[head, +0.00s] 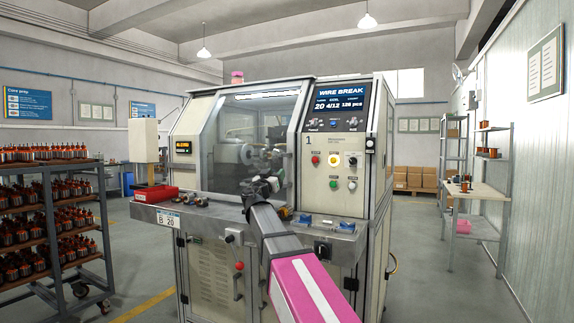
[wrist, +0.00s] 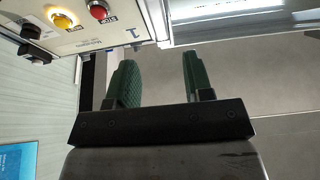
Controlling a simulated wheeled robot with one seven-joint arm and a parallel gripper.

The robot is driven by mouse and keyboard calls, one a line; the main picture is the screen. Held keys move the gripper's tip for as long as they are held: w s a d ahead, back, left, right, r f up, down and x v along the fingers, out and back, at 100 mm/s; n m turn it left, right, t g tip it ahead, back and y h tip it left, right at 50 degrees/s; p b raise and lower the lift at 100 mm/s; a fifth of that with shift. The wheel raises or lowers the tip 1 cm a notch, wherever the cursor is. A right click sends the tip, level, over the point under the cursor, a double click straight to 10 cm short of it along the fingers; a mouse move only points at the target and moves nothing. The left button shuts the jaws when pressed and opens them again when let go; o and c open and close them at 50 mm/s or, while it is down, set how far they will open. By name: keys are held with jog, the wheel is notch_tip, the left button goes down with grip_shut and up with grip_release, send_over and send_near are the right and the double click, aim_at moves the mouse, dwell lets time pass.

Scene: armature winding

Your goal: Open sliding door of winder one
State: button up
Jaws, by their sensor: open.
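Winder one (head: 343,140) stands in the middle of the head view, with the number 1 on its control panel. Its sliding door (head: 240,130) is a large clear window in a pale frame and looks closed; the winding parts show through it. My gripper (head: 262,186) is in front of the door's lower right part, left of the control panel. In the wrist view my gripper (wrist: 156,62) has two green fingers set apart with nothing between them. A pale metal frame edge (wrist: 240,28) lies beyond the fingertips. No door handle can be made out clearly.
A rack of armatures (head: 50,215) stands left.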

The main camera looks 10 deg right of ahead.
aim_at(285, 164)
jog(key=x, duration=0.9)
jog(key=shift+w+d+r, duration=0.15)
jog(key=shift+w+d, duration=0.05)
jog(key=shift+w, duration=0.1)
grip_shut()
